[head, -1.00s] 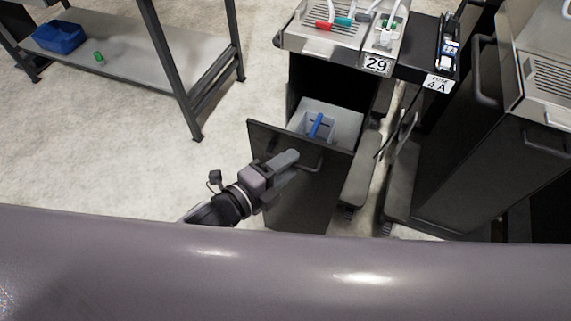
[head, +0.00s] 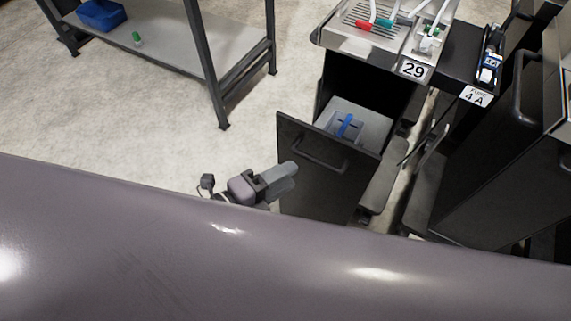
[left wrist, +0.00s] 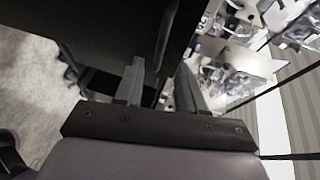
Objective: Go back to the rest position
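My left gripper (head: 288,176) is left of the open black drawer front (head: 325,165) in the head view, clear of its bar handle (head: 318,160). In the left wrist view its two fingers (left wrist: 160,88) stand apart with nothing held between them. A dark edge shows beyond the fingers there; I cannot tell exactly which part it is. The drawer is pulled out from the cabinet under the number 29 plate (head: 413,69). A grey bin (head: 368,132) with a blue object (head: 346,125) sits in it. My right gripper is in neither view.
A grey shelf table (head: 185,42) with a blue bin (head: 101,14) and a small green item (head: 136,39) stands at upper left. Dark cabinets, one labelled 4A (head: 477,95), stand at right. The pale floor (head: 120,125) between table and drawer is clear.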

